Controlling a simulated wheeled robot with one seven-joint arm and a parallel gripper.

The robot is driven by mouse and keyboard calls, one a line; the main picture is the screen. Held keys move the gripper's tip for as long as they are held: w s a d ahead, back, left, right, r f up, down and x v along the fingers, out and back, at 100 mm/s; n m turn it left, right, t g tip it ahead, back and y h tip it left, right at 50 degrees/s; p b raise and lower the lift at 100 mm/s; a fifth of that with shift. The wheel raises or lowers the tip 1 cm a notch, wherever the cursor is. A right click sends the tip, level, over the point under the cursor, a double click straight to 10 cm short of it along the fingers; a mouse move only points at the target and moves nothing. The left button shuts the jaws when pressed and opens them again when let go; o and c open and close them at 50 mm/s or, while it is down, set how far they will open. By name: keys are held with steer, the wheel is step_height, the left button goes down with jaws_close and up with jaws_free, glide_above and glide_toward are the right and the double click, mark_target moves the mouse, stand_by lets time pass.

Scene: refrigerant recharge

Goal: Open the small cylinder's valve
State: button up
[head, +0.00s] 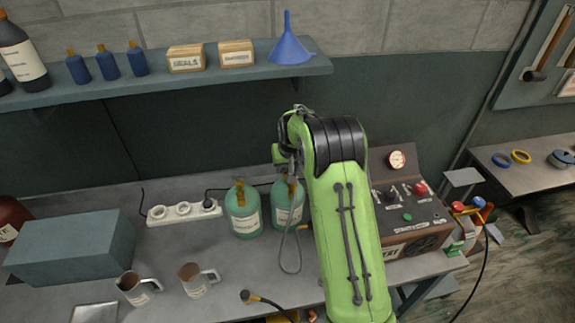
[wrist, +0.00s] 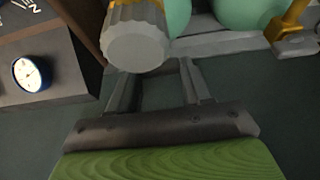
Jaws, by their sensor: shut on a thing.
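Two green cylinders with pale labels stand side by side on the bench in the head view, a left one (head: 243,212) and a right one (head: 287,207). My arm partly covers the right one, and its top is hidden by my wrist. In the wrist view, a ridged grey valve knob (wrist: 137,40) with a brass-coloured stem is at the fingertips of my gripper (wrist: 153,78). The gripper is shut on this knob. Teal cylinder bodies (wrist: 240,10) show behind it. I cannot tell how far the valve is turned.
A grey hose (head: 289,268) loops down before the right cylinder. A machine with a gauge (head: 397,160) stands at the right. A power strip (head: 183,212), two mugs (head: 197,280) and a grey box (head: 70,250) are at the left. A shelf (head: 305,68) runs above.

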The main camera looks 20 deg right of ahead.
steer(key=n+y+b, duration=0.1)
steer(key=n, duration=0.2)
steer(key=shift+d+n, duration=0.15)
steer(key=shift+n, duration=0.15)
steer(key=n+y, duration=0.1)
steer(key=n, duration=0.2)
steer(key=shift+d+n+y, duration=0.1)
steer(key=shift+n+y, duration=0.2)
steer(key=shift+y, duration=0.1)
steer(key=n+g+y+p, duration=0.1)
steer(key=n+p, duration=0.1)
steer(key=n, duration=0.1)
steer(key=shift+w+r+n, duration=0.1)
steer(key=shift+n, duration=0.2)
steer(key=shift+w+n+g+y+p, duration=0.1)
steer(key=shift+n+g+y+p, duration=0.5)
steer(key=shift+n+p, duration=1.3)
steer(key=shift+d+n, duration=0.1)
steer(key=shift+n, duration=0.2)
steer(key=o, duration=1.1)
steer(key=shift+c, duration=0.2)
